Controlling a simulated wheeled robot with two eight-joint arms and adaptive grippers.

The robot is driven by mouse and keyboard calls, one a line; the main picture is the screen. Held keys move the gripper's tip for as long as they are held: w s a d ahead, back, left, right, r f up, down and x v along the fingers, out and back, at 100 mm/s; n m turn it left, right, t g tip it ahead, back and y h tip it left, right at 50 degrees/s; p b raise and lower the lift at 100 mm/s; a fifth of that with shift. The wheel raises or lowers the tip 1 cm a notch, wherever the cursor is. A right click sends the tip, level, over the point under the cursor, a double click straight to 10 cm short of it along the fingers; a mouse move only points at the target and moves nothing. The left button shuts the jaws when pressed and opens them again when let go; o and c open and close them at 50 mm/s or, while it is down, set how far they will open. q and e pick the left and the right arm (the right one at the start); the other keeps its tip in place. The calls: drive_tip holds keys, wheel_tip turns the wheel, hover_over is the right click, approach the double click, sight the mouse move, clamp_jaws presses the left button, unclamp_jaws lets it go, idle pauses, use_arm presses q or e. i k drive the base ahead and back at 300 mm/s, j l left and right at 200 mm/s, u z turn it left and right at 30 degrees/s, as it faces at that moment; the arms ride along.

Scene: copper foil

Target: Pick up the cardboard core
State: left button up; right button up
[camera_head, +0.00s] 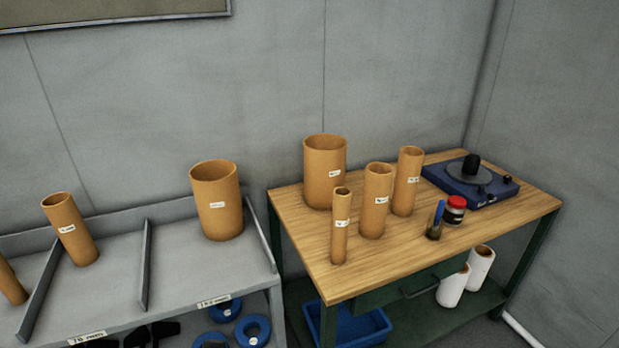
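Several brown cardboard cores with small white labels stand upright. On the wooden table are a wide core (325,172) at the back, a thin core (340,228) at the front, a medium core (376,204) and a slimmer core (406,182) to its right. On the grey shelf are a wide core (216,202), a narrower core (70,230) and a partly cut-off core (10,284) at the left edge. The label text is too small to read. Neither of my grippers is in view.
The wooden table (310,250) also bears a blue turntable-like device (470,184), a red-lidded jar (454,211) and a small pot with a blue tool (434,230). The grey shelf (185,265) has upright dividers (146,264). Below are a blue bin (365,330) and white rolls (453,287).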

sight(324, 153)
drive_tip(key=i+l+u, duration=0.2)
drive_tip(key=l, duration=0.3)
drive_tip(key=l+u, duration=0.15)
drive_tip(key=l, duration=0.35)
drive_tip(key=j+z, duration=0.2)
drive_tip(key=z, duration=0.25)
drive_tip(key=i+j+z, duration=0.1)
drive_tip(key=j+z, duration=0.15)
drive_tip(key=z, duration=0.2)
drive_tip(key=j+z, duration=0.25)
drive_tip(key=z, duration=0.2)
